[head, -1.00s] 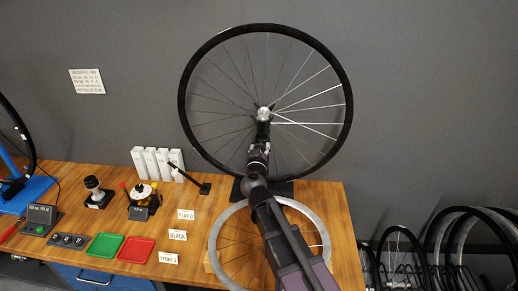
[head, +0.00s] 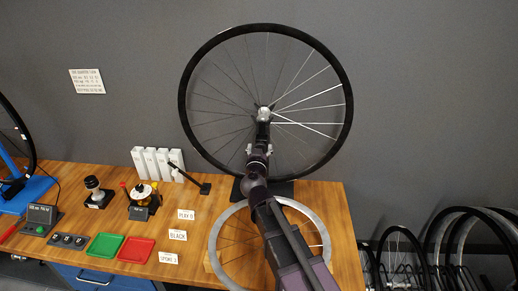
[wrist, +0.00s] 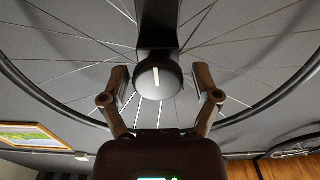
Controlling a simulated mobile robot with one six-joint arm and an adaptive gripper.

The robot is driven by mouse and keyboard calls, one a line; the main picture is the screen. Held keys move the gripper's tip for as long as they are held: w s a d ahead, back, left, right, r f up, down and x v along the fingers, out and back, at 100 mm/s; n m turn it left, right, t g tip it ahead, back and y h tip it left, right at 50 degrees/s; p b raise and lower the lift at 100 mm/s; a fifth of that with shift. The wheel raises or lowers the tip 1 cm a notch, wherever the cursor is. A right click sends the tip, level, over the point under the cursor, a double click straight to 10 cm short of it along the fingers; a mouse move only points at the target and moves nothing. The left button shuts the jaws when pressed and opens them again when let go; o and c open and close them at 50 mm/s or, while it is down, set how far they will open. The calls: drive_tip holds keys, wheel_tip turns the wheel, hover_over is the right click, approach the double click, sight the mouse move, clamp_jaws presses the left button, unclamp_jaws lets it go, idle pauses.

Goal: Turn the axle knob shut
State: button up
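The axle knob (wrist: 158,78) is round and dark with a white line mark that stands nearly upright in the wrist view. It sits at the wheel's centre, in front of a dark upright. My gripper (wrist: 160,82) is open, with one finger on each side of the knob and a visible gap on both sides. In the head view my arm reaches up to just below the silver hub (head: 264,114) of the black-rimmed wheel (head: 186,100). My gripper's fingers and the knob are hard to make out there.
A green tray (head: 104,246), a red tray (head: 136,250) and small tools stand to the left. Several wheels are racked on the right (head: 440,245).

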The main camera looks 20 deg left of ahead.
drive_tip(key=shift+s+d, duration=0.1)
drive_tip(key=shift+s, duration=0.05)
idle(0.3)
drive_tip(key=v, duration=1.1)
drive_tip(key=shift+s, duration=0.35)
drive_tip(key=w+d+f+m+g+h, duration=0.2)
drive_tip(key=d+f+h, duration=0.1)
drive_tip(key=d, duration=0.5)
drive_tip(key=w+d+f+m+g+h, duration=0.1)
drive_tip(key=w+d+f+g+h, duration=0.15)
drive_tip(key=d, duration=0.65)
drive_tip(key=w+d+f+m+g+h, duration=0.15)
drive_tip(key=d+f+h, duration=0.25)
drive_tip(key=d, duration=0.4)
drive_tip(key=s+d+f+n+g+y, duration=0.1)
drive_tip(key=s+d+f+g+y, duration=0.1)
drive_tip(key=s+d+f+g, duration=0.5)
drive_tip(key=s+d+f+g+y, duration=0.2)
drive_tip(key=s+d+g+y, duration=0.15)
drive_tip(key=d, duration=0.45)
wheel_tip(320, 180, up, 20)
drive_tip(key=p, duration=2)
drive_tip(key=shift+s+d+g, duration=0.15)
drive_tip(key=shift+s+g, duration=0.1)
drive_tip(key=shift+g, duration=0.2)
